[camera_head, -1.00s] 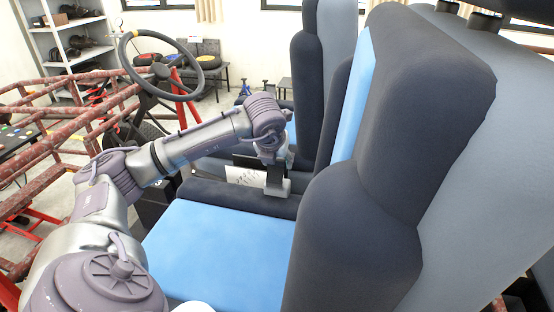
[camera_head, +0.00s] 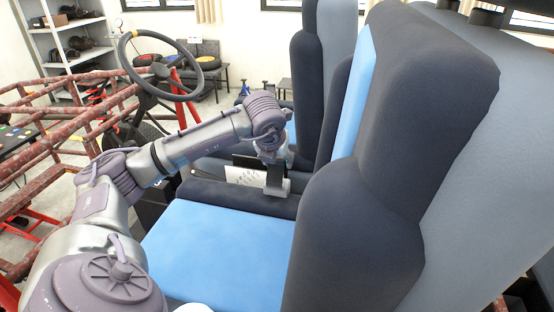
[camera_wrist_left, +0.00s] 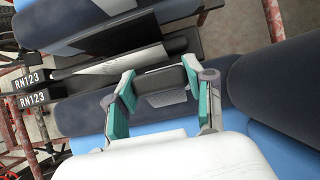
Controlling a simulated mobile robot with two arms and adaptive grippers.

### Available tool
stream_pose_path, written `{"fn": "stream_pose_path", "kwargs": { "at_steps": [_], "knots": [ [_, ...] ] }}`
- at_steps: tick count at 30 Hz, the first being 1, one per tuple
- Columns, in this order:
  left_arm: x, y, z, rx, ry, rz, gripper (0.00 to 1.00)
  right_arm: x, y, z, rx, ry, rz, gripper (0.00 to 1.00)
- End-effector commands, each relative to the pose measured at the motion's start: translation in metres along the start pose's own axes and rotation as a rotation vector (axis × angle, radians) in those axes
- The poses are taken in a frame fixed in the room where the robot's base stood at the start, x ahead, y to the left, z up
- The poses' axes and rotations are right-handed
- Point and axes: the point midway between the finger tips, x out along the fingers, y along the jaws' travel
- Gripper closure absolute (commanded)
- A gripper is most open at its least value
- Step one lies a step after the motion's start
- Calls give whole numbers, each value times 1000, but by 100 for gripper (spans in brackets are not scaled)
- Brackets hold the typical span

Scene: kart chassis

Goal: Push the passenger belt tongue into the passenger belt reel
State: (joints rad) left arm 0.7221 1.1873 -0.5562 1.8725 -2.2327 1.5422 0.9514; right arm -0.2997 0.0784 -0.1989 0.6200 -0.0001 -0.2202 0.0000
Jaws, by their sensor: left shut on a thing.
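My left gripper (camera_head: 275,182) is low between the two seats, just beyond the inner side of the near blue-and-black seat cushion (camera_head: 222,245). In the left wrist view its teal-padded fingers (camera_wrist_left: 162,92) stand on either side of a dark grey block (camera_wrist_left: 163,84), and they are shut on it. This looks like the passenger belt tongue, though its shape is mostly hidden by the fingers. I cannot make out the passenger belt reel; it may be hidden by the gripper and seat. My right gripper is not in view.
The near seat's tall backrest (camera_head: 380,160) stands close on the right. The second seat's backrest (camera_head: 307,90) is behind the gripper. The steering wheel (camera_head: 160,65) and red tube frame (camera_head: 70,125) lie to the left. Black bars labelled RN123 (camera_wrist_left: 30,88) show at the wrist view's left.

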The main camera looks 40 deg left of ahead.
Motion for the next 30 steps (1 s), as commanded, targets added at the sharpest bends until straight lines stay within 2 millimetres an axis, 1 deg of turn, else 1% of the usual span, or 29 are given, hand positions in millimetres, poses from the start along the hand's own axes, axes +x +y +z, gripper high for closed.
{"fn": "stream_pose_path", "kwargs": {
  "at_steps": [30],
  "knots": [
    [18,0,-10,0,0,0,89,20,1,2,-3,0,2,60]
  ]
}}
